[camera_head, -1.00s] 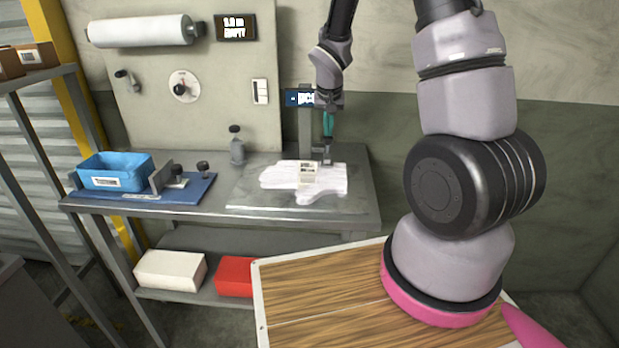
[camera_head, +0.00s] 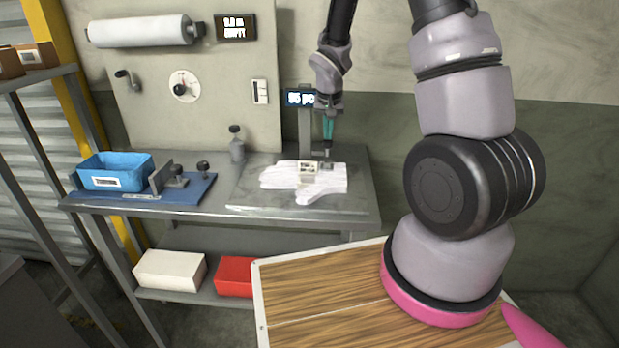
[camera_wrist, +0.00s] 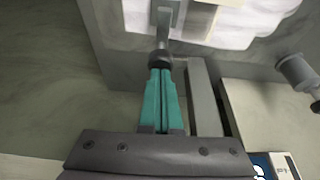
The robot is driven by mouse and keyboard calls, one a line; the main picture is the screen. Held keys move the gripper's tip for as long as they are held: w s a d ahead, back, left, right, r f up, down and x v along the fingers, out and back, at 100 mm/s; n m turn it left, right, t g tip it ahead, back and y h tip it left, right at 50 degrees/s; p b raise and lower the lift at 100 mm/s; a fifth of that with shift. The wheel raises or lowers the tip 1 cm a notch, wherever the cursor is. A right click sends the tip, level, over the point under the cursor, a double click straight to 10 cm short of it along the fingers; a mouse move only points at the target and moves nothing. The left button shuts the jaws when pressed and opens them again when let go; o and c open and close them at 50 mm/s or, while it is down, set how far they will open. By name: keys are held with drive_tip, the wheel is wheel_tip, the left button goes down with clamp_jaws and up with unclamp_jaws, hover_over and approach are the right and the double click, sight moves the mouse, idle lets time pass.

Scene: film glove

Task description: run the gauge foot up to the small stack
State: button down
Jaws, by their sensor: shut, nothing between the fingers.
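My gripper (camera_head: 327,146) is shut and points down over the right part of the white gloves (camera_head: 275,181). The small pale stack (camera_head: 306,170) lies on the gloves, left of the gripper. A grey foot (camera_head: 327,166) sits on the gloves just right of the stack, below the fingertips. In the wrist view, the teal fingers (camera_wrist: 161,72) are closed together above a dark knob and grey stem, which lead to the grey foot (camera_wrist: 165,13). The stack edge (camera_wrist: 203,20) shows beside it. I cannot tell whether fingertips and knob touch.
The gloves lie on a light plate (camera_head: 240,199) on the metal bench. A grey post with a lit display (camera_head: 300,98) stands behind the gripper. A blue bin (camera_head: 113,175) and a clamp fixture on a blue base stand left.

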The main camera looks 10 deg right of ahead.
wheel_tip(320, 180, up, 14)
idle(1.4)
